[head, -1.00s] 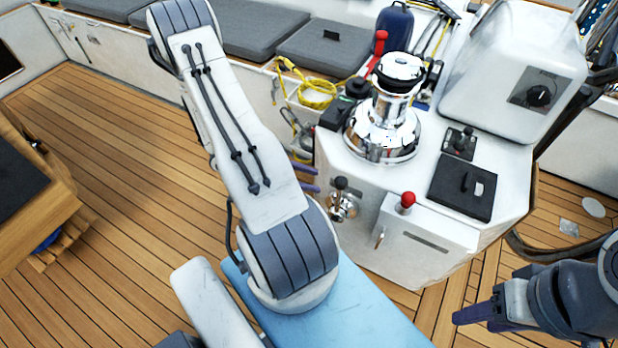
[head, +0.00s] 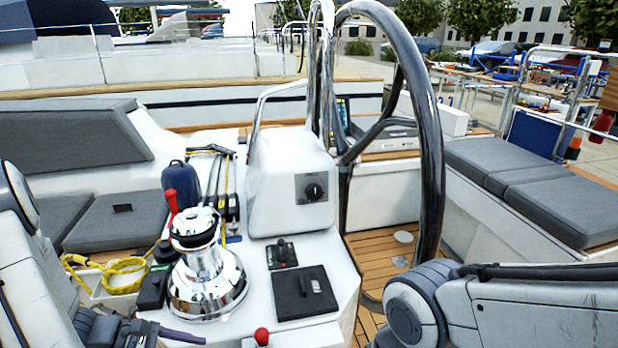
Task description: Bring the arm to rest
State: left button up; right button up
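My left arm comes in along the left edge in the head view. Its dark gripper (head: 178,335) is at the bottom left, beside the front of the white console and below the chrome winch (head: 206,270). One purple-grey finger shows, pointing right; the other is not clear, so I cannot tell how far apart they are. I see nothing held. My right arm (head: 430,305) fills the bottom right corner with its pale links and a round joint. Its gripper is out of the picture.
The white console (head: 335,265) carries a grey-white housing (head: 285,180), a black panel (head: 303,293) and a red-knobbed lever (head: 262,336). A big steering wheel (head: 432,150) stands behind it. Yellow rope (head: 120,275) lies left. Grey cushions (head: 540,205) line the right bench.

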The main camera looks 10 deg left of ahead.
pick_arm(q)
jog(key=s+d+r+m+g+y+p, duration=0.1)
jog(key=d+r+m+g+y, duration=0.1)
jog(key=d+r+m+g, duration=0.4)
jog(key=s+d+r+m+g+y+p, duration=0.1)
jog(key=s+d+r+m+y, duration=0.1)
jog(key=d+r+m, duration=0.55)
jog(key=s+d+r+m+t+y+p, duration=0.1)
jog(key=s+d+r+m+y, duration=0.1)
jog(key=s+d+m, duration=0.2)
jog(key=s+d+r+m+t+y, duration=0.1)
jog(key=s+d+r+m+y, duration=0.1)
jog(key=d+m, duration=0.5)
jog(key=shift+s+d+r+m+t+p, duration=0.35)
jog(key=shift+s+r+m, duration=0.4)
jog(key=shift+s+m, duration=0.8)
jog(key=shift+w, duration=0.25)
